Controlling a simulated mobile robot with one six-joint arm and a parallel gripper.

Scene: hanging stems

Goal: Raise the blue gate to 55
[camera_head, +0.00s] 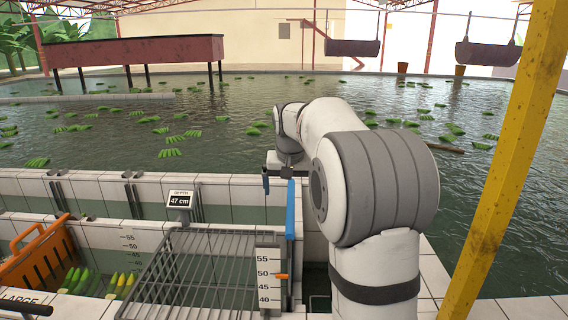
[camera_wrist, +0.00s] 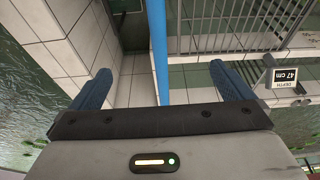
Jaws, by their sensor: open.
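The blue gate (camera_head: 291,212) shows as an upright narrow blue panel at the tank's right end. In the wrist view it is a long blue bar (camera_wrist: 158,45) running between my fingers. My gripper (camera_head: 279,181) is open and empty just at the gate's top end; whether it touches the gate I cannot tell. Its two blue fingers (camera_wrist: 160,82) stand apart on either side of the bar. A white scale (camera_head: 265,278) marked 40 to 55 has an orange pointer (camera_head: 281,276) a little below the 50 height. The depth display (camera_head: 180,200) reads 47 cm.
A metal rack (camera_head: 200,262) lies over the tank beside the gate. An orange crate (camera_head: 38,250) and banana bunches (camera_head: 120,284) are at the left. A yellow post (camera_head: 508,165) stands at the right. Tiled walls surround the tank; open water lies beyond.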

